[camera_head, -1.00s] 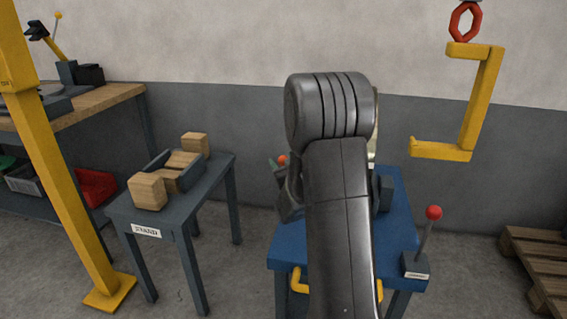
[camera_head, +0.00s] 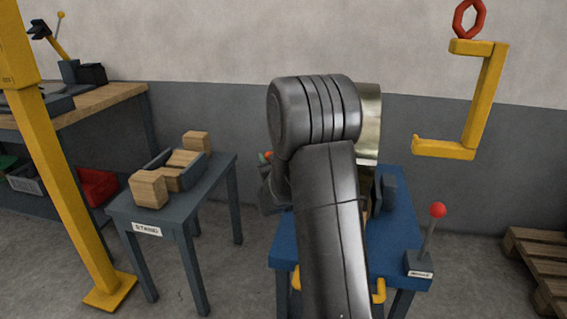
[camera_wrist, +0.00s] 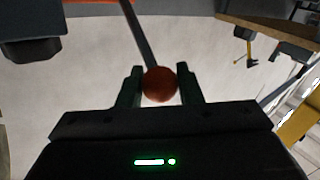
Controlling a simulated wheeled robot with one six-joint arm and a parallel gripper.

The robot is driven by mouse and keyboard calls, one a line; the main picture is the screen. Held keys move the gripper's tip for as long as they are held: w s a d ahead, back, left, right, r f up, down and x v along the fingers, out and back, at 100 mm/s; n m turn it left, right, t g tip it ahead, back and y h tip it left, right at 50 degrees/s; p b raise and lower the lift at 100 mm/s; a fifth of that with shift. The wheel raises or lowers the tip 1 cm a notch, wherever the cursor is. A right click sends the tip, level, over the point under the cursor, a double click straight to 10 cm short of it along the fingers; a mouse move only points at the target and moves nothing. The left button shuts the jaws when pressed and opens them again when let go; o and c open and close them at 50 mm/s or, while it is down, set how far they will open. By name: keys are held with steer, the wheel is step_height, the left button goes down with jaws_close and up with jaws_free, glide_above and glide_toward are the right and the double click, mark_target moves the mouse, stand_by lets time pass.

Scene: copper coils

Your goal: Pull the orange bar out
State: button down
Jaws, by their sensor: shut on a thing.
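An orange-red ball knob (camera_wrist: 160,84) sits at the end of a thin dark rod (camera_wrist: 139,35) in the wrist view. My gripper (camera_wrist: 160,88) has its two dark fingers on either side of the ball and is shut on it. In the head view the orange knob (camera_head: 268,154) shows as a small spot at the left of my arm, with my gripper (camera_head: 266,162) partly hidden beside it. An orange strip (camera_wrist: 95,2) crosses the top edge of the wrist view; I cannot tell whether it is the bar. The rod's far end is out of view.
A brassy coil (camera_head: 369,125) stands behind my arm above a blue table (camera_head: 400,235). A red-knobbed lever (camera_head: 437,211) is at its right corner. A grey stand (camera_head: 222,175) with wooden blocks is at left. A yellow hook (camera_head: 480,105) hangs at right.

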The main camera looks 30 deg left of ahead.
steer(key=s+a, duration=0.2)
steer(key=a, duration=0.7)
steer(key=shift+s+b, duration=0.15)
steer(key=shift+b, duration=0.2)
steer(key=c, duration=1.1)
jaws_free()
steer(key=shift+s+a, duration=0.1)
steer(key=shift+a, duration=0.1)
steer(key=shift+o, duration=0.2)
steer(key=shift+d, duration=0.1)
steer(key=p+v, duration=0.2)
steer(key=v, duration=1.1)
steer(key=shift+s+d, duration=0.25)
steer(key=shift+d, duration=0.05)
steer(key=shift+w+a, duration=0.1)
